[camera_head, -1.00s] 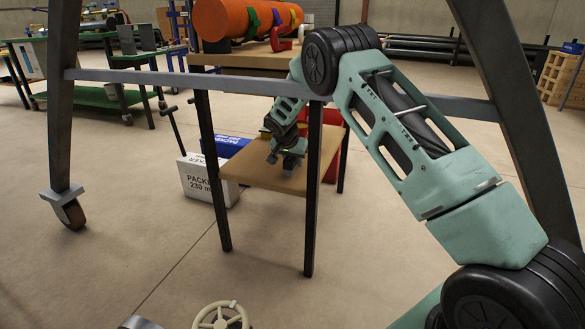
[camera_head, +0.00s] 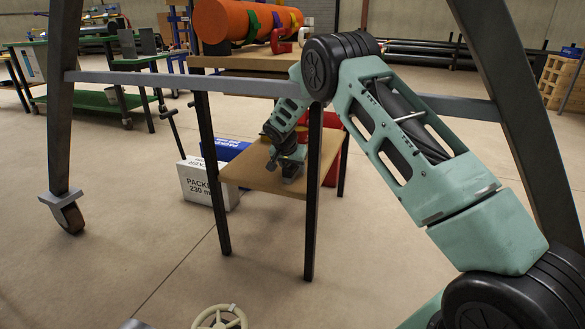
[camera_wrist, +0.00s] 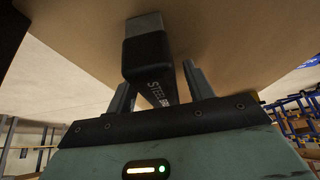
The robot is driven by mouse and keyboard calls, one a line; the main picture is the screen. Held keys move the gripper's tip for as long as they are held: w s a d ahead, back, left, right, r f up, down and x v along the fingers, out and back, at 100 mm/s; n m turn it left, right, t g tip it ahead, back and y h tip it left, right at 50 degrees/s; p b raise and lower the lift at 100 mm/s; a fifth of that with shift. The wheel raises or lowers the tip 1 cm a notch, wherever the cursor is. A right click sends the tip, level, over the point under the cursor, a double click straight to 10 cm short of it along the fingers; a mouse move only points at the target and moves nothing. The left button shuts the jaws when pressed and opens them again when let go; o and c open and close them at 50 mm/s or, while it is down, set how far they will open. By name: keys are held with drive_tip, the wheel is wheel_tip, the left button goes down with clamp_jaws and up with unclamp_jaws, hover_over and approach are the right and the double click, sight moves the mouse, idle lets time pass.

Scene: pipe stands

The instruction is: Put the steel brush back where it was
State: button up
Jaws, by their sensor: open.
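The steel brush (camera_wrist: 148,62) shows in the wrist view as a dark block with a pale end and "STEEL" lettering along its side. It lies against the wooden shelf (camera_wrist: 235,40), between the two fingers of my gripper (camera_wrist: 157,78). The fingers stand apart on either side of it, with a gap visible on the right. The brush's near part is hidden by my gripper's body. In the head view my gripper (camera_head: 288,172) is low over the wooden lower shelf (camera_head: 262,181) of the stand; the brush cannot be made out there.
An orange pipe (camera_head: 235,20) with coloured clamps lies on the upper board. Dark table legs (camera_head: 311,200) and a grey crossbar (camera_head: 200,83) frame the shelf. A white box marked PACKER (camera_head: 205,183) and a blue box (camera_head: 228,149) stand left of it.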

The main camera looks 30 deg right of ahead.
drive_tip(key=p+v, duration=0.4)
drive_tip(key=v, duration=0.7)
drive_tip(key=shift+a+r, duration=0.1)
drive_tip(key=shift+r, duration=0.2)
drive_tip(key=s+a+r+n+g+y, duration=0.15)
drive_tip(key=s+a+r+n, duration=0.3)
drive_tip(key=s+a, duration=0.7)
drive_tip(key=s+a+r+n+y, duration=0.3)
drive_tip(key=s+a+n, duration=0.2)
drive_tip(key=s+a, duration=0.6)
drive_tip(key=s+a+n+g, duration=0.1)
drive_tip(key=s+n, duration=0.3)
drive_tip(key=s, duration=0.8)
drive_tip(key=s+a+n+g, duration=0.1)
drive_tip(key=s+a+n, duration=0.3)
drive_tip(key=s, duration=0.8)
drive_tip(key=shift+s+y, duration=0.25)
drive_tip(key=shift+y, duration=0.1)
drive_tip(key=shift+r+n+p, duration=0.25)
drive_tip(key=shift+p, duration=0.05)
